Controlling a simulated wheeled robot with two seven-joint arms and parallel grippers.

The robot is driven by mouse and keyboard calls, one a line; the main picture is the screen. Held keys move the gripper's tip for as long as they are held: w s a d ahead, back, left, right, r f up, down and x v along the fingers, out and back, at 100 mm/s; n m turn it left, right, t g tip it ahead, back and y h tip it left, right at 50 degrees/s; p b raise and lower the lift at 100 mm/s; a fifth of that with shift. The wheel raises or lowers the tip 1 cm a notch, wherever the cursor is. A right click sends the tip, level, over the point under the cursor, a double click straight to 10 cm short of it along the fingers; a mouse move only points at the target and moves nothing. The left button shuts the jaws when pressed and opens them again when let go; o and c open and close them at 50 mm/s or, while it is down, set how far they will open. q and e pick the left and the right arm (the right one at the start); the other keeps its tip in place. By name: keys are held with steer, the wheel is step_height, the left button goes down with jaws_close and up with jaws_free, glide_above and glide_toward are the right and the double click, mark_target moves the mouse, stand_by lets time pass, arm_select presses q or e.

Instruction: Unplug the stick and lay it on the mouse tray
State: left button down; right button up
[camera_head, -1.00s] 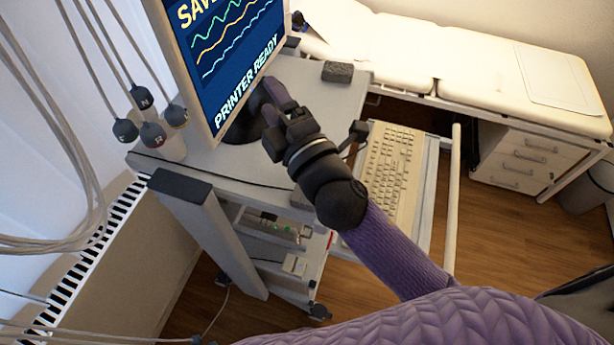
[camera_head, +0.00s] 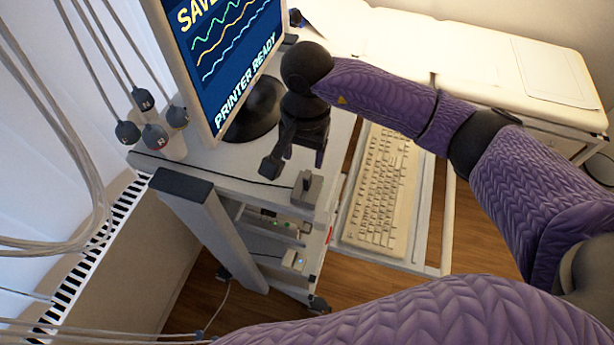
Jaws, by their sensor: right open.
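My right gripper (camera_head: 289,175) points down over the front edge of the grey trolley top, left of the keyboard. Its jaws are open; one dark finger shows at the left, and the other is less clear. A small dark grey block (camera_head: 307,190) sits at the trolley edge just below the gripper; I cannot tell whether it is the stick, or whether the gripper touches it. A pull-out tray (camera_head: 447,225) with a beige keyboard (camera_head: 381,190) extends right of the trolley. No separate mouse tray can be made out. My left gripper is not in view.
A monitor (camera_head: 225,60) on a black base (camera_head: 256,112) stands behind the gripper. Cabled bulbs (camera_head: 154,137) hang at the left. A small pale box (camera_head: 294,260) sits on a lower shelf. A padded couch (camera_head: 480,50) is at the back right.

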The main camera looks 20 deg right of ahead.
mark_target(307, 174)
steer(key=shift+w+d, duration=0.1)
steer(key=shift+d, duration=0.3)
step_height(307, 174, down, 9)
steer(key=b, duration=0.7)
steer(key=shift+r, duration=0.2)
steer(key=shift+f+b, duration=0.25)
steer(key=shift+b, duration=0.05)
steer(key=shift+r, duration=0.1)
